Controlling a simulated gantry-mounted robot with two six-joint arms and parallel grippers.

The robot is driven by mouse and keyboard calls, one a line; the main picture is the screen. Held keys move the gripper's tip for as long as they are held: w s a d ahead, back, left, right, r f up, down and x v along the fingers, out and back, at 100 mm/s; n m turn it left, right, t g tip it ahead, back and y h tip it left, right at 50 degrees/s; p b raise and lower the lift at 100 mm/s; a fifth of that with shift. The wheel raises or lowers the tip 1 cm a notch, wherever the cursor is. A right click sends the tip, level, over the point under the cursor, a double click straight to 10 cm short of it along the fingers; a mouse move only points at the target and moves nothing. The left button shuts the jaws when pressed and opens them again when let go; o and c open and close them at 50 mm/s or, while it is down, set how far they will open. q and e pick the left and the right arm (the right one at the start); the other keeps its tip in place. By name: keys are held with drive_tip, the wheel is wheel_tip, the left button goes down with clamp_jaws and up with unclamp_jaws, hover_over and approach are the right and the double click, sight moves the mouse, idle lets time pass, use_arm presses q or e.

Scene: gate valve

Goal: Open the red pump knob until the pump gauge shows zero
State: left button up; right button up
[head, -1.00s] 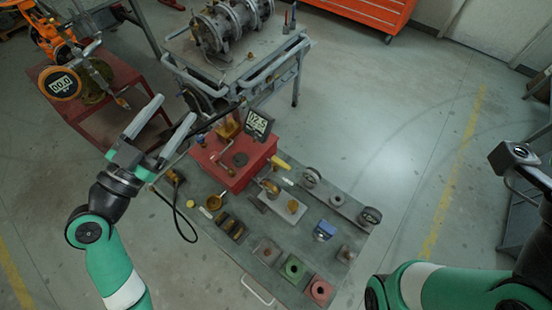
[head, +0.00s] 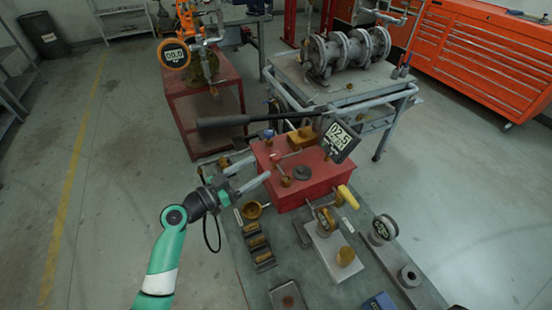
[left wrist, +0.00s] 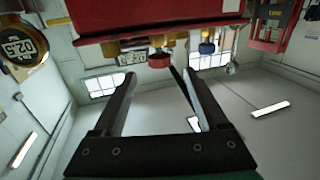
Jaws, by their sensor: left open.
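The red pump box (head: 312,188) stands on the grey low table. Its tilted gauge (head: 338,141) reads about 02.5, and the gauge also shows in the left wrist view (left wrist: 20,46). A small red knob (left wrist: 159,60) shows in the left wrist view below the red box edge, between and beyond my fingertips. I cannot make this knob out in the head view. My left gripper (head: 258,169) is open at the left side of the pump; its fingers (left wrist: 157,76) are apart with nothing between them. My right gripper is out of view.
A blue knob (left wrist: 207,48) sits near the red one. A black lever (head: 245,120) reaches left above the pump. A yellow handle (head: 347,196) is at its right. Valve parts cover the table front. A red stand (head: 200,95) and a grey cart (head: 345,88) stand behind.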

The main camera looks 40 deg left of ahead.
sight(271, 160)
use_arm(q)
drive_tip(key=w, duration=0.5)
drive_tip(key=w+d+b, duration=0.1)
drive_tip(key=w, duration=0.2)
clamp_jaws()
